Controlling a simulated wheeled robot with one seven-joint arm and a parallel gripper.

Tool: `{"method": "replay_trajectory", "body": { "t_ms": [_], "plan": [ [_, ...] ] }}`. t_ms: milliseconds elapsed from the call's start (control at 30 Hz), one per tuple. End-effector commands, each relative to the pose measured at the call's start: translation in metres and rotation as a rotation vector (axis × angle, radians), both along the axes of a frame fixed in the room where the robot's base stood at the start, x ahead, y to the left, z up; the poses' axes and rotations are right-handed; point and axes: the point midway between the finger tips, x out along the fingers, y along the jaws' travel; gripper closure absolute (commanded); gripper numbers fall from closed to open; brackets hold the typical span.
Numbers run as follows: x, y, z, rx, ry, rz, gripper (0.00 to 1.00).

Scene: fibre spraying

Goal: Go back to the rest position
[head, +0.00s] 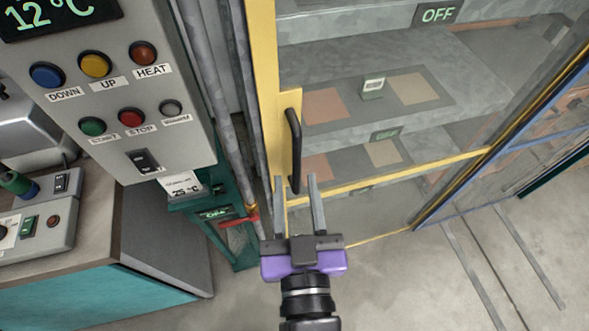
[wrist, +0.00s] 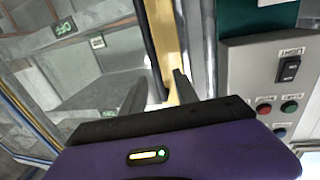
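My gripper (head: 295,190) is in the middle of the head view, with a purple body and two long grey fingers.
A control panel (head: 115,105) with coloured buttons and a 12 °C display stands at the left. Below it are a red valve handle (head: 238,221) and pipes. Shelves with flat panels (head: 414,88) show behind the frame. A workbench (head: 105,225) stands at lower left. Floor (head: 400,290) is clear at lower right.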

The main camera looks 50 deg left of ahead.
Motion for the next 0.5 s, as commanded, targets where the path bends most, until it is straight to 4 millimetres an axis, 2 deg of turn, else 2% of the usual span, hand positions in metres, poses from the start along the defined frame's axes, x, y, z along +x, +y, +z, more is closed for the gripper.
{"method": "replay_trajectory", "body": {
  "t_ms": [167, 500],
  "plan": [
    [-0.0072, -0.0105, -0.0002, -0.001, -0.002, 0.0, 0.64],
    [-0.0076, -0.0113, 0.0006, -0.001, -0.002, 0.0, 0.64]
  ]
}}
